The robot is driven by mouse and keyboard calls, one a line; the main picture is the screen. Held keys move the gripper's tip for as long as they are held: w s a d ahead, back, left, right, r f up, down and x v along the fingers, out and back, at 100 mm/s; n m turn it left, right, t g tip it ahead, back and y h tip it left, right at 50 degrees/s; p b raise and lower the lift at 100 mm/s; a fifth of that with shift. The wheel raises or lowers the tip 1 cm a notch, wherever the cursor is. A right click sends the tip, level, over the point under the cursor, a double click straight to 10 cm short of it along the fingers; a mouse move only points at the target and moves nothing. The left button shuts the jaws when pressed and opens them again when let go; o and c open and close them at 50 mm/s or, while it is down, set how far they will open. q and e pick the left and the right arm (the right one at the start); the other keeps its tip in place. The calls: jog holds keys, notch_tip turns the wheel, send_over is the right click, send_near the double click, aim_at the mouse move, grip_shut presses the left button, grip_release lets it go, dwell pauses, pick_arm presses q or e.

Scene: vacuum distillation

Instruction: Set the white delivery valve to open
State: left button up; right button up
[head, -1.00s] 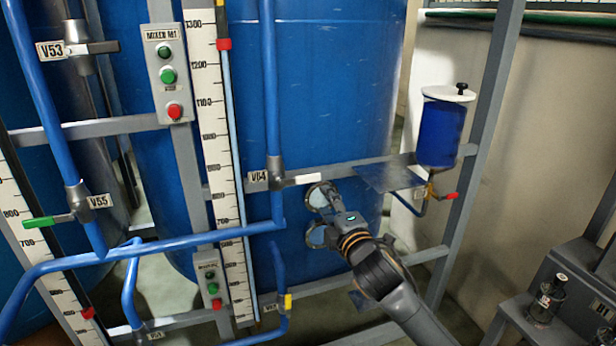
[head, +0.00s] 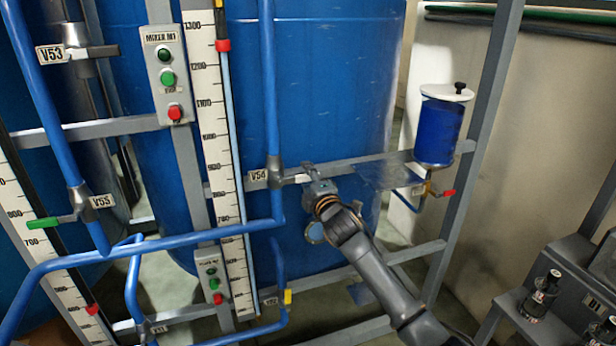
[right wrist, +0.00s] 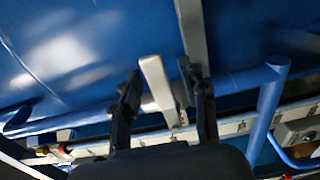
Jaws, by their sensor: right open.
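The white valve handle (head: 297,179) sticks out to the right, roughly level, from a grey valve body (head: 275,170) on a vertical blue pipe. Its small label (head: 257,176) seems to read V54. My right gripper (head: 311,178) is at the free end of this handle and hides part of it. In the right wrist view, the right gripper (right wrist: 161,78) is open, with the white handle (right wrist: 157,84) between its two dark fingers. I cannot tell whether a finger touches it. My left gripper is not in view.
A large blue tank (head: 330,80) stands behind a grey frame. A blue canister (head: 438,130) hangs at right. A dark bottle (head: 540,296) stands lower right.

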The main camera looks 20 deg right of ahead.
grip_shut()
